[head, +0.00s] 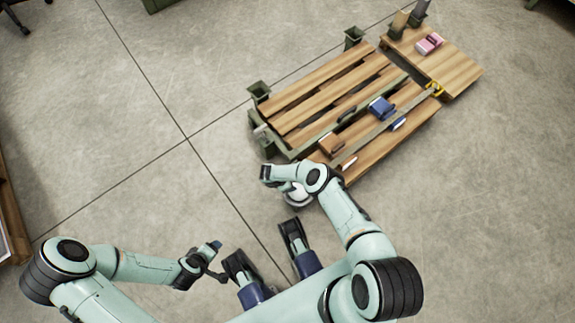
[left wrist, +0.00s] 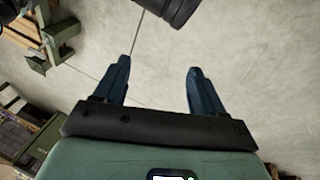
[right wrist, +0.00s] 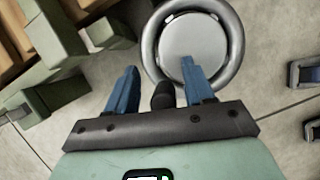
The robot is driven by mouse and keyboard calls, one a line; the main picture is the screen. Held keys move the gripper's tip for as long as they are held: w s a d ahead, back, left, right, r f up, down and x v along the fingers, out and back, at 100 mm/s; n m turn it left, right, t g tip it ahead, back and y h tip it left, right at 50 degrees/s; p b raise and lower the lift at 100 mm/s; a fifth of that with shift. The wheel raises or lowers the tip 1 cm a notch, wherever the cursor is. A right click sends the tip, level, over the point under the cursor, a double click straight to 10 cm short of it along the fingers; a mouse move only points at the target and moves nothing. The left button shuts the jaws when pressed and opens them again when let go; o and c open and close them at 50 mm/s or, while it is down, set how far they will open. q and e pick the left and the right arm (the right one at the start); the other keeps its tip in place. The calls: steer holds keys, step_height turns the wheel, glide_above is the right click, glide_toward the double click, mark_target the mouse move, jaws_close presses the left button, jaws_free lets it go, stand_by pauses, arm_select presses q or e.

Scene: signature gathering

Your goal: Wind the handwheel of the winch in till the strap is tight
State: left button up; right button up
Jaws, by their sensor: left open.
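The handwheel (right wrist: 204,88) is a silver ring around a grey disc in the right wrist view. It shows partly behind my right wrist in the head view (head: 297,197). A dark knob (right wrist: 163,95) stands at its near rim. My right gripper (right wrist: 160,85) is open, with the knob between its fingers and gaps on both sides. The strap (head: 372,134) runs across the slatted wooden deck (head: 305,106) toward a yellow hook (head: 435,88); I cannot tell how tight it is. My left gripper (left wrist: 157,82) is open and empty, away from the deck.
Green posts stand at the deck's corners (head: 260,91), (head: 354,38). A blue block (head: 381,108) and a brown block (head: 331,144) are on the deck. A wooden table (head: 455,72) with a pink item (head: 430,43) adjoins it.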

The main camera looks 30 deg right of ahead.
steer(key=shift+a, duration=0.3)
steer(key=shift+a+r, duration=0.15)
steer(key=shift+r, duration=0.15)
arm_select(q)
steer(key=s+d+r+g+h+p, duration=0.1)
steer(key=s+d+r+g+p, duration=0.2)
steer(key=s, duration=0.5)
step_height(320, 180, up, 4)
steer(key=d+p, duration=0.1)
steer(key=p, duration=0.1)
steer(key=shift+s+d+m+p, duration=0.15)
steer(key=shift+s+m+p, duration=0.25)
arm_select(e)
steer(key=v, duration=1.2)
steer(key=shift+r, duration=0.4)
arm_select(q)
steer(key=shift+f, duration=0.15)
arm_select(e)
steer(key=shift+w, duration=0.1)
